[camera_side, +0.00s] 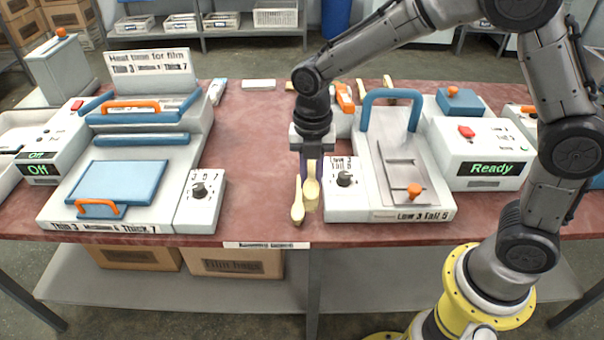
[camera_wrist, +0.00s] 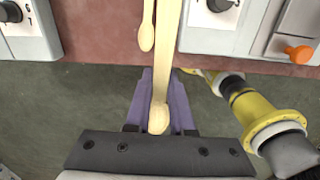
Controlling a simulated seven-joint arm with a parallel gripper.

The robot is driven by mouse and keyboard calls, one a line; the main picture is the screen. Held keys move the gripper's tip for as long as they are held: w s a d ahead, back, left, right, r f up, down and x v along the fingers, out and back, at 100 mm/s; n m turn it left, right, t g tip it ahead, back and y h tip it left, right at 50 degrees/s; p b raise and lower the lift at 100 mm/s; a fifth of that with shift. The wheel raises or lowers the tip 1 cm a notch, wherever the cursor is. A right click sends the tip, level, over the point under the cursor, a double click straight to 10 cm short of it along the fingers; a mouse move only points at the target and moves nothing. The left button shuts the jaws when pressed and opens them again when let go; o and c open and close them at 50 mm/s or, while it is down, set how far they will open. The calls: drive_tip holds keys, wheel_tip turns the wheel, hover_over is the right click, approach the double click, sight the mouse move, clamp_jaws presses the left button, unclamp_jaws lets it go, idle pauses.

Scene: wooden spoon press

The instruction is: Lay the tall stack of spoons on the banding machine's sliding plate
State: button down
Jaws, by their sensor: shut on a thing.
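My gripper (camera_side: 310,172) points down in the gap between the two machines and is shut on a pale wooden spoon stack (camera_side: 312,190). In the wrist view its purple fingers (camera_wrist: 160,98) close around the stack (camera_wrist: 185,40), with the rounded bowl end towards me. I cannot tell whether the stack touches the table. A second, slimmer spoon or stack (camera_side: 297,205) lies just left of it, near the table's front edge. The banding machine (camera_side: 437,213) stands to the right, labelled "Low 3 Tall 5". Its grey sliding plate (camera_side: 385,150) looks bare, with an orange knob (camera_side: 414,189).
The banding machine has a blue arch handle (camera_side: 391,95), a dial (camera_side: 344,179) and a display (camera_side: 491,169) reading "Ready". A film machine (camera_side: 150,138) with its display (camera_side: 37,169) reading "Off" fills the left.

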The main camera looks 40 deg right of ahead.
drive_tip(key=shift+s+r, duration=0.1)
drive_tip(key=shift+s, duration=0.15)
drive_tip(key=s+d+r, duration=0.3)
drive_tip(key=s+d, duration=0.6)
drive_tip(key=d, duration=0.1)
drive_tip(key=s+d+r, duration=0.4)
drive_tip(key=s+d, duration=0.6)
hover_over(403, 167)
wheel_tip(403, 167, down, 10)
drive_tip(key=shift+s+a+r, duration=0.1)
drive_tip(key=shift+r, duration=0.05)
drive_tip(key=shift+w+f, duration=0.2)
drive_tip(key=shift+f, duration=1.65)
drive_tip(key=shift+f, duration=0.15)
